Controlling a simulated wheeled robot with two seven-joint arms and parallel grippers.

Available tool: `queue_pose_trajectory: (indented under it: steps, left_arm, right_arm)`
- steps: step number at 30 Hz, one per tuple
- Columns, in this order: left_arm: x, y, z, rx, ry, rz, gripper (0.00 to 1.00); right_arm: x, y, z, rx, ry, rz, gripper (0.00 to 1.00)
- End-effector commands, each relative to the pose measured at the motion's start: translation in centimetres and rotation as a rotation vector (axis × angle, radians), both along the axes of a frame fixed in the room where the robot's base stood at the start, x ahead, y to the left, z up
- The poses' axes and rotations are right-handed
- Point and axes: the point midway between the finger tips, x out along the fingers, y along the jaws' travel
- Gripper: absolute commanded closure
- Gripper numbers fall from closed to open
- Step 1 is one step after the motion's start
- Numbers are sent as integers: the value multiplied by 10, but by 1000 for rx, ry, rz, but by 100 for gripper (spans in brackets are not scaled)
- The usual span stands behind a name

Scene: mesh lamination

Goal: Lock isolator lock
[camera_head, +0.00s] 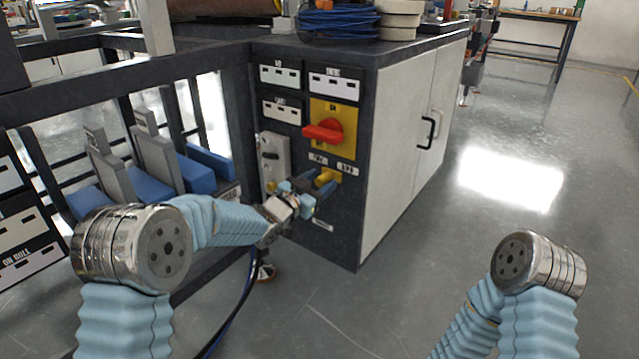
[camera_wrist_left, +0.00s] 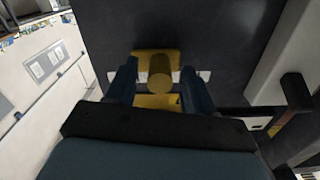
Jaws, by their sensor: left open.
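A yellow lock knob (camera_head: 326,176) sits on the dark front panel of the cabinet, below the red rotary handle (camera_head: 324,131) on its yellow plate (camera_head: 346,117). I take this knob to be the isolator lock. In the left wrist view the yellow knob (camera_wrist_left: 160,72) points at the camera, with yellow parts behind and below it. My left gripper (camera_head: 316,187) is at the knob. Its two dark fingers stand open on either side of the knob in the left wrist view (camera_wrist_left: 159,84), with gaps showing. My right gripper is out of view; only its arm shows.
White labelled plates (camera_head: 335,86) and a grey box (camera_head: 273,158) are on the same panel. The cabinet's pale side door (camera_head: 400,130) has a black handle (camera_head: 428,133). Blue blocks (camera_head: 150,185) lie in the rack at left. The floor at right is clear.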

Motion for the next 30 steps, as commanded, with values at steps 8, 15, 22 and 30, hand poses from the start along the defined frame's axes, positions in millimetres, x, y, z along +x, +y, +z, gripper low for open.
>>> queue_pose_trajectory:
  steps: [8,15,22,30]
  left_arm:
    - [2,-2,0,0,0,0,47]
    - [2,-1,0,0,0,0,79]
    - [2,-1,0,0,0,0,100]
    - [4,2,0,-1,2,1,100]
  right_arm:
    - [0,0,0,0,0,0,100]
    - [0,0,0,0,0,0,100]
    - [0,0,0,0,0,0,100]
    - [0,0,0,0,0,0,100]
